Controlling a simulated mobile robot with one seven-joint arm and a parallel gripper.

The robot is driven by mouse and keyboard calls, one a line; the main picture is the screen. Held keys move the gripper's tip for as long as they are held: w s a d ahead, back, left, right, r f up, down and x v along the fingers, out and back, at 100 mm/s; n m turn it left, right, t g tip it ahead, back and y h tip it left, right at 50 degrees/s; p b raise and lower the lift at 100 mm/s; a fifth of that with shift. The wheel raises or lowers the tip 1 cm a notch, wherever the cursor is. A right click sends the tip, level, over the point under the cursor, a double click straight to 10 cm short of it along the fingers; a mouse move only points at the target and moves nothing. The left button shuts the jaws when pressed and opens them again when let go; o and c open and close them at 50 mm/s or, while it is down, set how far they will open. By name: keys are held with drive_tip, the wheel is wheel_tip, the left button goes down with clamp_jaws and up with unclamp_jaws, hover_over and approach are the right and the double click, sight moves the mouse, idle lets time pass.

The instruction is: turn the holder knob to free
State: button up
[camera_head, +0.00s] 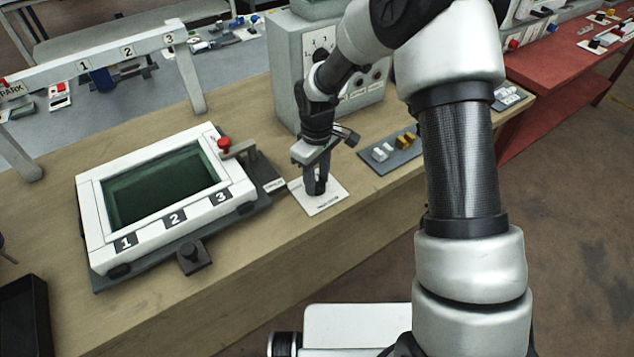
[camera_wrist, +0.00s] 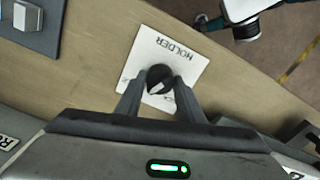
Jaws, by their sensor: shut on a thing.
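The holder knob (camera_wrist: 159,76) is a round black knob with a light mark on top. It stands on a white plate (camera_wrist: 172,47) lettered HOLDER in the wrist view. In the head view the plate (camera_head: 325,203) lies on the wooden bench, right of the framed screen. My gripper (camera_wrist: 158,90) points down over the plate, its two fingers closed around the knob's sides. In the head view my gripper (camera_head: 316,187) hides the knob. The plate's smaller lettering is partly covered by the fingers, so I cannot read which setting the knob points to.
A white frame (camera_head: 100,228) with a dark green screen and labels 1, 2, 3 sits left of the plate. A red-topped lever (camera_head: 224,144) is at its corner. A grey cabinet (camera_head: 285,75) stands behind my gripper. A grey switch panel (camera_head: 378,163) lies right.

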sight(317, 180)
drive_tip(key=shift+m+b, duration=0.6)
drive_tip(key=shift+m, duration=1.1)
drive_tip(key=o, duration=1.1)
drive_tip(key=shift+c, duration=0.2)
wheel_tip(317, 180, up, 18)
drive_tip(key=p, duration=0.1)
drive_tip(key=shift+f, duration=0.25)
